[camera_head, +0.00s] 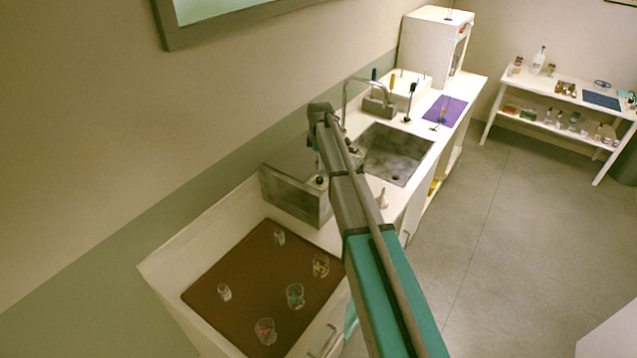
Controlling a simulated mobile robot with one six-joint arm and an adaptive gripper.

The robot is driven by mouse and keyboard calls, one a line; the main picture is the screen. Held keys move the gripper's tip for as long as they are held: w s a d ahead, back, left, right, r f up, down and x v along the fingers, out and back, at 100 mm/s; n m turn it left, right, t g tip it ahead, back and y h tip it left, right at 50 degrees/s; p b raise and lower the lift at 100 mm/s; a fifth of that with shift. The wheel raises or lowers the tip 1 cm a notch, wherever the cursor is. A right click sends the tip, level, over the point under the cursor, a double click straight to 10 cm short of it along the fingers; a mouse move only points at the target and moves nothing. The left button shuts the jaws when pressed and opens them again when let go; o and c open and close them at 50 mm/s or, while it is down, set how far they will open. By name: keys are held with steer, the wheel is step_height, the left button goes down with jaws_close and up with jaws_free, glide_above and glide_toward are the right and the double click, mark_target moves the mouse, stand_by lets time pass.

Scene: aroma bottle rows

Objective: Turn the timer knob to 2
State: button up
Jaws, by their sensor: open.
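A grey metal box-shaped appliance (287,191) stands on the counter against the wall, left of the sink. My arm crosses in front of its right side. A small dark round part shows near its upper right edge, too small to tell if it is the timer knob. No dial marks or number 2 can be read. My arm reaches from the lower right up to a bend above the appliance. My gripper cannot be made out; it appears hidden behind my own arm links, so its distance from the knob cannot be told.
A brown mat (224,270) with several small glass jars lies on the near counter. A sink (396,150) with a tall faucet and a purple mat (446,111) are beyond the appliance. A white shelf (552,88) with bottles stands far right. The floor (490,220) on the right is clear.

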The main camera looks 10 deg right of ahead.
mark_target(319, 178)
steer(key=shift+f+b, duration=3.6)
steer(key=shift+f, duration=0.3)
steer(key=c, duration=1)
steer(key=shift+a, duration=0.25)
jaws_close()
steer(key=shift+d, duration=0.2)
